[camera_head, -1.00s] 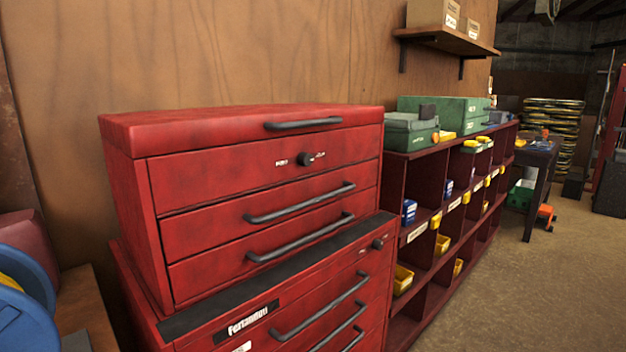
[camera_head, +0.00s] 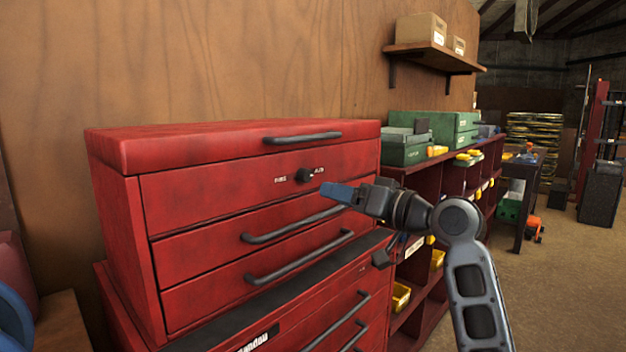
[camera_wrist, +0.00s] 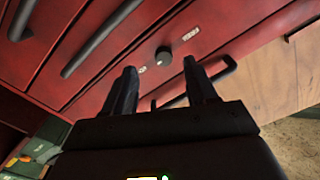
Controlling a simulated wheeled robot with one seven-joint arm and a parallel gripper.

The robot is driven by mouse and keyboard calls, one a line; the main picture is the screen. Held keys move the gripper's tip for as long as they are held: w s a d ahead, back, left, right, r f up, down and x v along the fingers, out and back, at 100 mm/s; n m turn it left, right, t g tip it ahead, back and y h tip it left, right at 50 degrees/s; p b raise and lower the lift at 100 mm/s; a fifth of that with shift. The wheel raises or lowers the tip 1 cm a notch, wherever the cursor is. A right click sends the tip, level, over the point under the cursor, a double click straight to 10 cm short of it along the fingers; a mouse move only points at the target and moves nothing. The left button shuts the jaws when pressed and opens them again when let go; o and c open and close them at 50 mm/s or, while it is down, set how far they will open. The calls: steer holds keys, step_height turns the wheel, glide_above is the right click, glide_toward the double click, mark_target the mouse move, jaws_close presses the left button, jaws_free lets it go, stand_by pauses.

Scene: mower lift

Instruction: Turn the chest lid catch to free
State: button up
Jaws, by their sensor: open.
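The catch is a small black knob (camera_head: 304,175) on the top front panel of the red chest (camera_head: 215,195), with a small white label on each side. It also shows in the wrist view as a round dark knob (camera_wrist: 163,56), ahead of my fingers and roughly between their lines. The lid (camera_head: 190,142) has a black bar handle (camera_head: 302,138) and looks shut. My gripper (camera_head: 338,193) is to the right of and below the knob in the head view, apart from it. In the wrist view my gripper (camera_wrist: 163,82) has its two fingers spread with nothing between them.
Drawer handles (camera_head: 295,224) stick out below the knob. A dark red shelf (camera_head: 425,210) with yellow bins and green cases (camera_head: 404,149) stands to the right. A wall shelf (camera_head: 432,55) holds boxes. Open floor (camera_head: 560,275) lies at the right.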

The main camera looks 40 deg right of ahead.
mark_target(309, 176)
steer(key=shift+n, duration=0.3)
steer(key=w, duration=0.2)
steer(key=w+r, duration=0.1)
steer(key=w, duration=0.2)
steer(key=w+r+p, duration=0.1)
steer(key=w, duration=0.2)
steer(key=shift+d+r, duration=0.15)
steer(key=shift+d, duration=0.1)
steer(key=shift+c, duration=0.2)
steer(key=shift+s, duration=0.1)
steer(key=c, duration=1)
